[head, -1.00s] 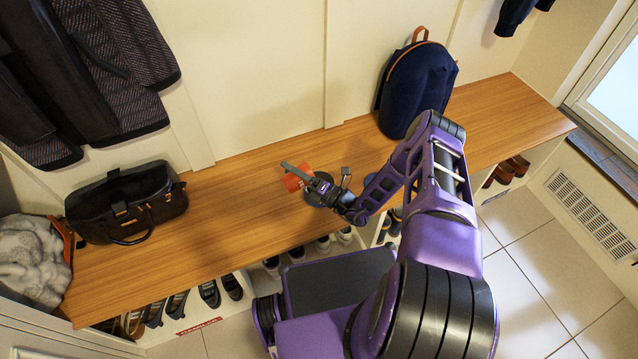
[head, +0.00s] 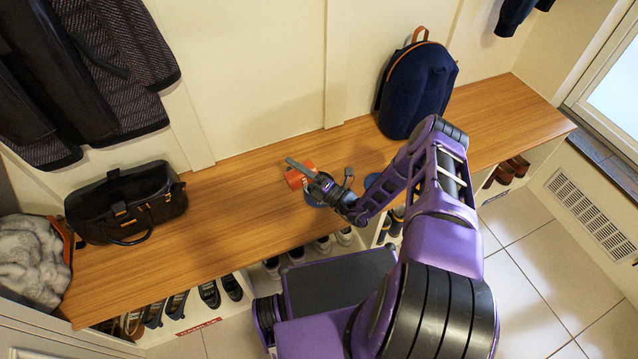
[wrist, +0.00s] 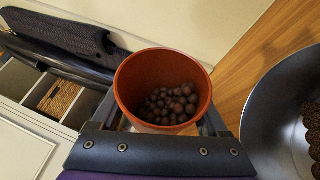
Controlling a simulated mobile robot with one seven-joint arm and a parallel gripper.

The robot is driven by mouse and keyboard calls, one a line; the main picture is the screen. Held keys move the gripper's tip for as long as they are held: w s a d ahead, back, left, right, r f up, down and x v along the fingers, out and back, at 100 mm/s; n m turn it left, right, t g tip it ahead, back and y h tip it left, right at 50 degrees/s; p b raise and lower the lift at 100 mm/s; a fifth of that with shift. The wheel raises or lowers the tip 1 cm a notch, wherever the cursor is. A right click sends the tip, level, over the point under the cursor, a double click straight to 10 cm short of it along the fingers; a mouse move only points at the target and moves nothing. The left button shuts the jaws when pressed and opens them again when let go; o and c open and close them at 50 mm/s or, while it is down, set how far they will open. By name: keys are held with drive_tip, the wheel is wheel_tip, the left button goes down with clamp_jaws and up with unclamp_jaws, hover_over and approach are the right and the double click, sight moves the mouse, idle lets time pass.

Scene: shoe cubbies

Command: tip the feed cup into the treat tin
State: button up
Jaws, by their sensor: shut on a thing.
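The feed cup (head: 299,177) is orange-red and held above the bench by my gripper (head: 310,178). In the wrist view, the cup (wrist: 163,68) is open toward the camera, with many round brown pellets inside. My gripper (wrist: 163,122) is shut on the cup, its fingers on either side. The treat tin (wrist: 262,112) is a wide, dark blue-grey round vessel with brown pieces inside, to the right of the cup and cut off by the picture edge.
A navy backpack (head: 418,88) stands at the back of the wooden bench (head: 240,205). A black handbag (head: 128,203) sits at left. Shoes fill the cubbies below. The bench between handbag and cup is clear.

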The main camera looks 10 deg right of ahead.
sight(305, 163)
drive_tip(key=shift+w+d+r+m+t, duration=0.1)
drive_tip(key=shift+d+r+m+t, duration=0.25)
drive_tip(key=shift+m, duration=0.45)
drive_tip(key=shift+w+d+r+m+t, duration=0.1)
drive_tip(key=shift+r+m+t, duration=0.1)
drive_tip(key=shift+m+t, duration=0.45)
idle(0.4)
drive_tip(key=shift+w+d+r+m+t+h, duration=0.1)
drive_tip(key=shift+d+r+m+t+h, duration=0.25)
drive_tip(key=shift+m, duration=0.55)
drive_tip(key=shift+w+d+m+t+h, duration=0.1)
drive_tip(key=shift+d+m+t, duration=0.1)
drive_tip(key=shift+m+t, duration=0.45)
drive_tip(key=shift+d+r+m+t+h, duration=0.15)
drive_tip(key=shift+d+r+m+t, duration=0.1)
drive_tip(key=shift+m, duration=0.85)
idle(0.6)
